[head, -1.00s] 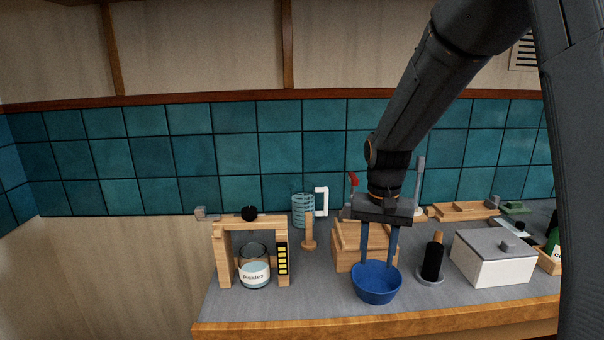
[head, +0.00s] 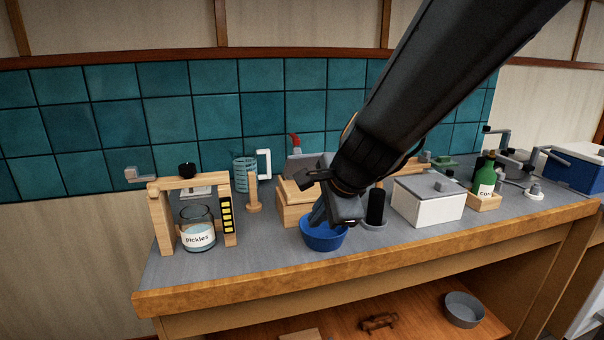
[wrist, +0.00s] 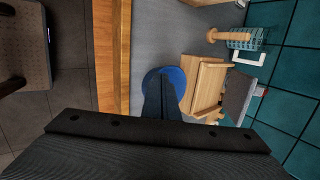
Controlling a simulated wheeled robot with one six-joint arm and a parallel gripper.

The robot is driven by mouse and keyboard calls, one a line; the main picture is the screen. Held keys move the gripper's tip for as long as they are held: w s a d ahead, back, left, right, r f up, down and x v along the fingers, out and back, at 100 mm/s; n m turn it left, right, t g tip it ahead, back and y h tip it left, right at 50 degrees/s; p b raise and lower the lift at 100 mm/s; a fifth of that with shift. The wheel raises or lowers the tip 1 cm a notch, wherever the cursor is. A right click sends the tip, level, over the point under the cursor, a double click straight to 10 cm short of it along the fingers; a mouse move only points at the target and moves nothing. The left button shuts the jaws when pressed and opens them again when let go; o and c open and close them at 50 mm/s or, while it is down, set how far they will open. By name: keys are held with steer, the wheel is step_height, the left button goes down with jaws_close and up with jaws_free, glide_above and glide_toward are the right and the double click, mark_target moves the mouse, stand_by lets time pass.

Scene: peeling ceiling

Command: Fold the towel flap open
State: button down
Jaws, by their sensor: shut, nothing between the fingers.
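I cannot make out a towel or a flap in either view. My gripper (head: 318,214) is over the blue bowl (head: 323,238), near the front of the counter. Its fingers look close together with nothing between them. In the wrist view the fingers (wrist: 161,95) reach over the blue bowl (wrist: 176,76) and hide part of it. I cannot tell whether the fingertips touch the bowl.
A wooden box (head: 294,216) stands behind the bowl. A black cylinder (head: 375,208) and a white lidded box (head: 428,208) are to the right. A wooden arch (head: 160,222) and a pickles jar (head: 198,238) stand left. The counter's wooden front edge (head: 240,291) is near.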

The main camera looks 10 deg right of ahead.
steer(key=w+d+r+m+t+b, duration=0.1)
steer(key=w+r+m+t+b, duration=0.15)
steer(key=w+r+m, duration=0.4)
steer(key=m+t+h+b, duration=0.1)
steer(key=m+t+b, duration=0.1)
steer(key=m+b, duration=0.65)
glide_toward(306, 161)
steer(key=shift+w+a+f+m+p, duration=0.3)
steer(key=shift+w+f+m+p, duration=0.4)
steer(key=shift+w+f, duration=0.2)
steer(key=shift+w+a+f+m+p, duration=0.35)
steer(key=shift+w+f+m+p, duration=0.35)
steer(key=shift+w+f, duration=0.15)
steer(key=shift+r+p, duration=0.2)
steer(key=shift+p, duration=0.3)
